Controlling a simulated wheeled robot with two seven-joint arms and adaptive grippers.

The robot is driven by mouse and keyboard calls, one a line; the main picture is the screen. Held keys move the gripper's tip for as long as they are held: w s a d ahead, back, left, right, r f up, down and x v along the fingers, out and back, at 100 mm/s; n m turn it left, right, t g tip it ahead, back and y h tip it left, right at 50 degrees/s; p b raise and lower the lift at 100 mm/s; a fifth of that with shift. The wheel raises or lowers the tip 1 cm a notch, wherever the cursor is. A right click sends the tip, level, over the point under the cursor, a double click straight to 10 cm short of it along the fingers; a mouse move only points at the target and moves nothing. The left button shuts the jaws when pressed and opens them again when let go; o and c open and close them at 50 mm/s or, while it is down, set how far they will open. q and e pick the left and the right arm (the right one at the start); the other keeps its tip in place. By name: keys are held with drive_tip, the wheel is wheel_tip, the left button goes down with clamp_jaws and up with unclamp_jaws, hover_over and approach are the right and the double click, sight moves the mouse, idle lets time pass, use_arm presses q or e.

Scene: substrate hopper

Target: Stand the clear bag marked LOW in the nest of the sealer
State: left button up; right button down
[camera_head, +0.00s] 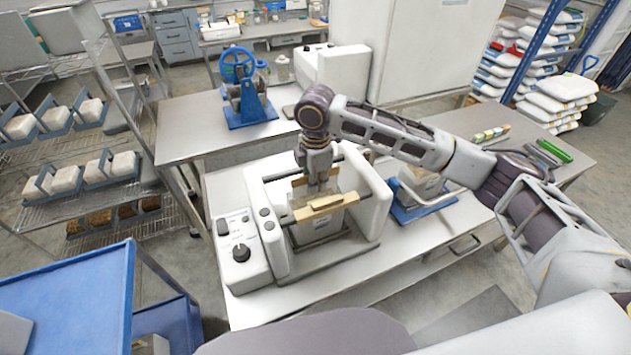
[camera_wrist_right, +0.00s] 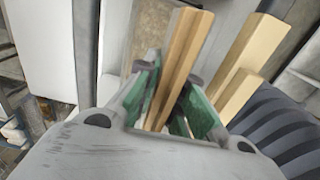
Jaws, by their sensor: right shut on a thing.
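The sealer (camera_head: 375,205) is a white machine with a grey base and tan bars across its middle. A pale, clear-looking bag (camera_head: 318,229) shows upright in its nest, below the front bar; I cannot read its marking. My right gripper (camera_head: 319,186) points down between the sealer's sides, above the bag. In the right wrist view its green-padded fingers (camera_wrist_right: 172,100) are shut on a tan strip (camera_wrist_right: 183,60). How that strip joins the bag is hidden. My left gripper is not in view.
The sealer's control box (camera_head: 238,252) with a black knob is at its left. A blue tray (camera_head: 425,208) holding another clear bag (camera_head: 422,181) stands at the right. A blue hand-wheel press (camera_head: 245,95) stands behind. The steel bench (camera_head: 480,215) is bare at the right front.

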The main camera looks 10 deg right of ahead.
drive_tip(key=shift+r, duration=0.1)
drive_tip(key=c, duration=1.4)
unclamp_jaws()
drive_tip(key=shift+c, duration=0.2)
drive_tip(key=shift+s, duration=0.1)
drive_tip(key=shift+r, duration=5.95)
